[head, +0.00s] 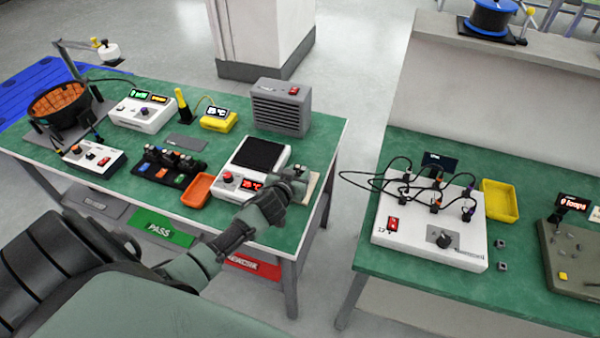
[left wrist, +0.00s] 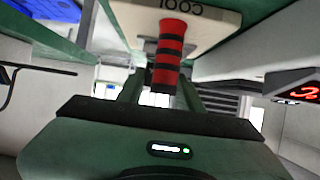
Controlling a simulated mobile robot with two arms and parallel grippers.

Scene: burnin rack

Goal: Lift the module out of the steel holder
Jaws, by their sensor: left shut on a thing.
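My left gripper (head: 297,174) is at the right front end of the left green bench, over a beige pad (head: 312,188). In the left wrist view, its fingers (left wrist: 158,92) are shut on a red-and-black banded piece (left wrist: 172,50). The beige pad, marked COOL, shows behind that piece (left wrist: 205,18). I cannot tell from these views whether the banded piece is the module or touches the pad. I cannot make out the steel holder; the gripper hides much of that spot. My right gripper is not in view.
A white unit with a black plate (head: 258,153) and red display stands just left of my gripper. An orange tray (head: 197,190), a black rack (head: 160,172) and a grey vented box (head: 281,107) share the bench. A floor gap separates the right bench, with its cabled white box (head: 425,245).

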